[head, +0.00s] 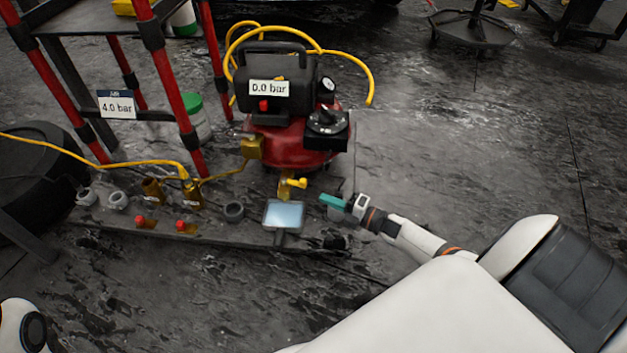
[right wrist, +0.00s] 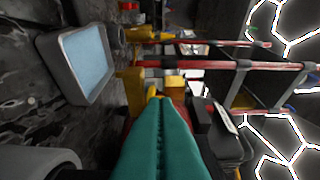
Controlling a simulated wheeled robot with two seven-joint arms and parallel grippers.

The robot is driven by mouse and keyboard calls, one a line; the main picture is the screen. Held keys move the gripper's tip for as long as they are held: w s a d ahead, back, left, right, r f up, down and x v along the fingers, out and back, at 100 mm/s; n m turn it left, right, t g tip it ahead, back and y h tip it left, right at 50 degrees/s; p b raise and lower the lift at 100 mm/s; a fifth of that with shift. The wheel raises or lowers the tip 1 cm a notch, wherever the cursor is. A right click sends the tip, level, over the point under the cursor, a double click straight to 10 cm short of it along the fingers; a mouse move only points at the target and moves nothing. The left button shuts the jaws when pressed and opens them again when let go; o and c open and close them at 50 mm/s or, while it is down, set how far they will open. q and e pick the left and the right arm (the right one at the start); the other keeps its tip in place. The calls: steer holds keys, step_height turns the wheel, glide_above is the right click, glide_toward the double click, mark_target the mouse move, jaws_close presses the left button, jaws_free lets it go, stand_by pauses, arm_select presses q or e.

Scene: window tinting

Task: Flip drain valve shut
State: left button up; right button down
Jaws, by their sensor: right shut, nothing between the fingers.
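The red air compressor (head: 290,146) stands on the floor with a label reading 0.0 bar. The drain valve (head: 285,189), a brass body with a yellow lever (head: 297,182), sits low at its front. The lever points to the right in the head view. My right gripper (head: 333,201) has teal fingers pressed together, empty, just right of the lever with a small visible gap. In the right wrist view the shut fingers (right wrist: 158,112) point at the brass valve (right wrist: 132,88), and their tips overlap its yellow part. Contact cannot be told. My left gripper is not seen.
A small tray with a pale blue surface (head: 283,214) stands in front of the valve. Left of it are a dark ring (head: 234,211) and brass fittings with red knobs. A red-legged rack (head: 184,109) with a 4.0 bar sign stands left.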

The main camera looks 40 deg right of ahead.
steer(key=shift+s+d, duration=0.7)
steer(key=shift+d, duration=0.35)
